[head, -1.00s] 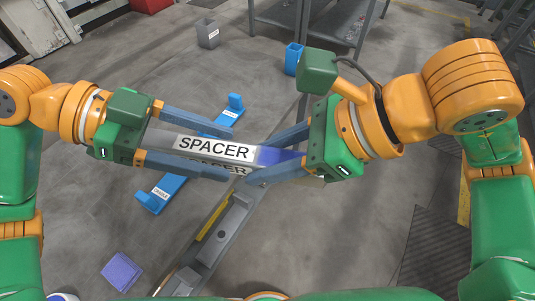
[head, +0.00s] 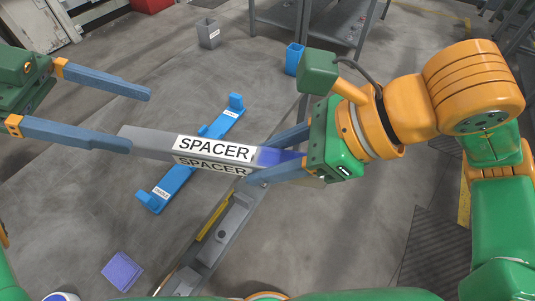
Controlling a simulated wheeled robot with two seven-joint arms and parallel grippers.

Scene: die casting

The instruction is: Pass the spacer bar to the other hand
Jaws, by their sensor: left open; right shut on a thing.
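The spacer bar (head: 160,142) is a grey bar with white SPACER labels and a blue section at its right end. It lies nearly level across the middle of the head view. My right gripper (head: 262,160) is shut on the blue end and holds the bar up. My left gripper (head: 142,120) is open and empty at the upper left. Its lower fingertip is close to the bar's free left end; I cannot tell whether they touch.
A blue cradle (head: 165,190) lies below and behind the bar. A blue bin (head: 294,59), grey bin (head: 208,33) and metal table (head: 310,20) stand farther back. A purple-blue pad (head: 122,271) is at lower left.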

